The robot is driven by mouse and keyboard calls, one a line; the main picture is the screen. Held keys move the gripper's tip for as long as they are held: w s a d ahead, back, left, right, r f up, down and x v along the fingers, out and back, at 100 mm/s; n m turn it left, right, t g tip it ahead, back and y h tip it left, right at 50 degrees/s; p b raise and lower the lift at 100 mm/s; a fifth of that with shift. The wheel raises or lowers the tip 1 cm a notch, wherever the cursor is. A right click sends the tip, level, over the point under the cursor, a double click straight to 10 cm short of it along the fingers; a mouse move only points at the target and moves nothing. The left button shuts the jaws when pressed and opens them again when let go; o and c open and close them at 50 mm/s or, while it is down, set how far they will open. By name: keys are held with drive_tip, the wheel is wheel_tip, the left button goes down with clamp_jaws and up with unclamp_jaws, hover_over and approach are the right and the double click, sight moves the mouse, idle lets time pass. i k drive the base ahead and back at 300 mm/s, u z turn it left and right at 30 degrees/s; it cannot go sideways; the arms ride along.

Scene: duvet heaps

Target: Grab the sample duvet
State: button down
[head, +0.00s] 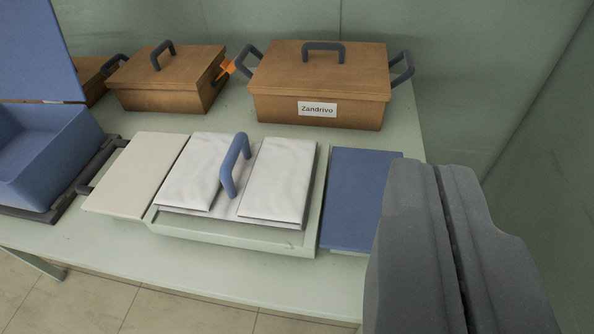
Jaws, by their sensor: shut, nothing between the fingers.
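Folded white cloth, seemingly the sample duvet (277,181), lies in two flat stacks in a shallow pale green tray (290,243) on the table. A blue arched handle (233,165) stands upright between the two stacks. My gripper (440,185) is at the lower right, large and dark grey, with its two fingers pressed together. It is empty and apart from the cloth, to the right of the tray and partly in front of the blue panel.
A blue panel (355,198) flanks the tray on the right and a cream panel (137,175) on the left. Behind stand a wooden box labelled "Zandrivo" (318,88) and a smaller wooden box (166,82). A blue open bin (48,160) is at left. The pale green table's (190,265) front strip is clear.

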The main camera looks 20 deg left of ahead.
sight(236, 168)
drive_tip(key=z, duration=0.9)
drive_tip(key=k, duration=1.3)
drive_tip(key=u, duration=1)
drive_tip(key=i, duration=1.65)
drive_tip(key=z, duration=0.05)
